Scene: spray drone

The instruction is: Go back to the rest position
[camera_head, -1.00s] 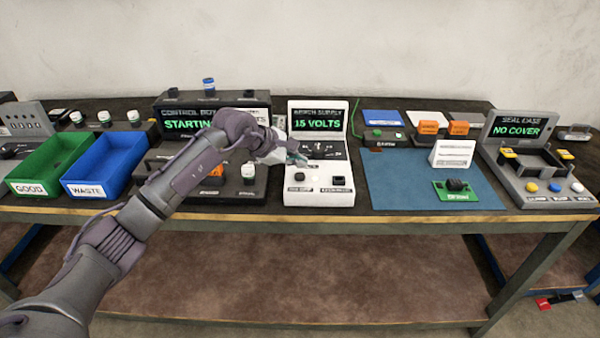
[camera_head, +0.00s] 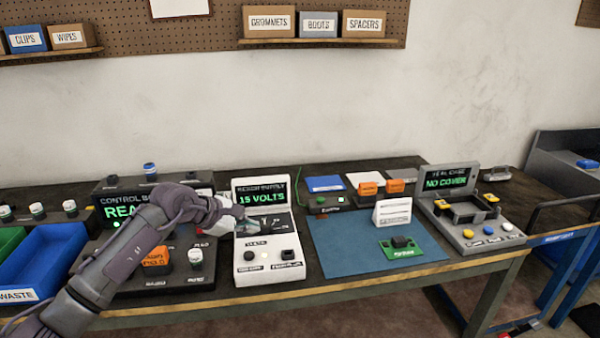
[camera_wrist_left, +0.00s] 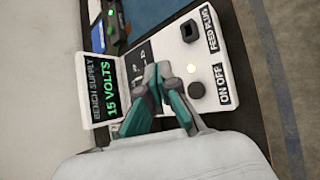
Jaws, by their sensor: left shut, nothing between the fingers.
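My left arm comes in from the left of the head view, and its gripper (camera_head: 241,229) is over the left side of the white bench supply (camera_head: 268,270). The supply's screen reads "15 VOLTS". In the left wrist view the gripper (camera_wrist_left: 152,92) shows teal fingers closed together, with nothing between them. They are in front of the supply's panel; I cannot tell whether they touch it. My right gripper is not in view.
The control box (camera_head: 112,190), partly hidden by my arm, stands left of the supply. A blue waste bin (camera_head: 35,262) is at far left. A blue mat (camera_head: 345,262) with a green board (camera_head: 402,247) lies right of the supply. The seal case (camera_head: 455,235) reads "NO COVER".

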